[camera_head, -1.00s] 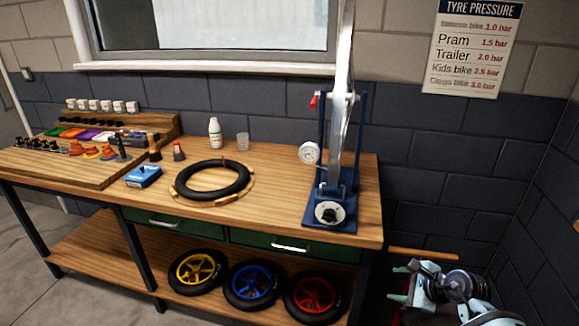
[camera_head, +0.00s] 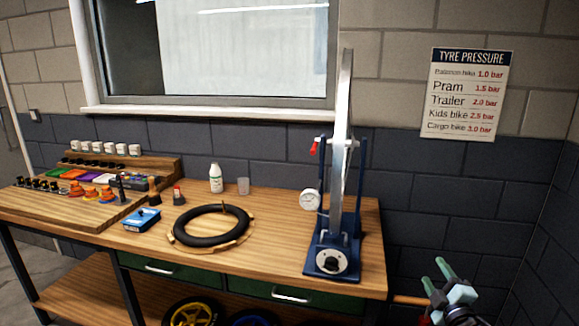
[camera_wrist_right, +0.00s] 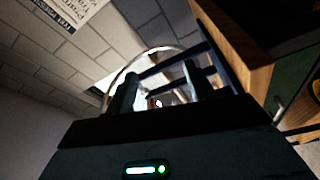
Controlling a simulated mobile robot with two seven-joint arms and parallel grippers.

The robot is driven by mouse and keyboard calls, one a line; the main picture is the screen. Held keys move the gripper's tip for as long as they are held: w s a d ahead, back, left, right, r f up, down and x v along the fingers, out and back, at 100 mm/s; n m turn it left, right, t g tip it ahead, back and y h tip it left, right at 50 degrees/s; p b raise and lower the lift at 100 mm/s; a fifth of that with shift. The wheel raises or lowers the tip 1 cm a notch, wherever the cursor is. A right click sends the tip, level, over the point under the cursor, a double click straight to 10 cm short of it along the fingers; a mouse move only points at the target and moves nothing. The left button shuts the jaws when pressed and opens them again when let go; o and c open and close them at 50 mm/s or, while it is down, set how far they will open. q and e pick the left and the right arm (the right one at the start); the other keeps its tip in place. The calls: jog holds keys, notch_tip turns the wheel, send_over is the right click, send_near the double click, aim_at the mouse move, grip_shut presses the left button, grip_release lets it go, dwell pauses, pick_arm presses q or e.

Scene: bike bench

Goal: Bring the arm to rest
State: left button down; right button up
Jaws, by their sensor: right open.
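My right gripper (camera_head: 446,274) is in the lower right of the head view, off the right end of the workbench (camera_head: 290,215). Its two pale green fingers are apart with nothing between them. In the right wrist view the gripper's fingers (camera_wrist_right: 162,90) show dark and spread, with the bench edge to their right and the wall beyond. My left gripper is in neither view.
A blue stand (camera_head: 332,255) holding an upright wheel is at the bench's right end, nearest my right gripper. A black tyre (camera_head: 211,226), a blue box (camera_head: 142,219) and a white bottle (camera_head: 215,178) are on the bench. The wall (camera_head: 440,215) is behind.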

notch_tip(320, 180, down, 7)
jog(key=s+d+m+g+h, duration=0.15)
jog(key=m+g, duration=0.25)
jog(key=m, duration=0.8)
jog(key=s+a+f+g+y, duration=0.2)
jog(key=s+a+f, duration=0.5)
jog(key=s+f, duration=0.4)
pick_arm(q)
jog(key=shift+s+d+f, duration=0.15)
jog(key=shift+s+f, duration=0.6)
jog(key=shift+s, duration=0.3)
pick_arm(e)
jog(key=s+a+f+g, duration=0.1)
jog(key=s+a+f, duration=0.2)
jog(key=s, duration=0.8)
jog(key=s+a+f+g+y, duration=0.1)
jog(key=s+a, duration=0.3)
jog(key=s, duration=0.7)
jog(key=s+a+f+g, duration=0.2)
jog(key=s+a+f, duration=0.2)
jog(key=s, duration=0.7)
jog(key=shift+s+f+m, duration=0.3)
jog(key=shift+s, duration=0.1)
jog(key=shift+y, duration=0.25)
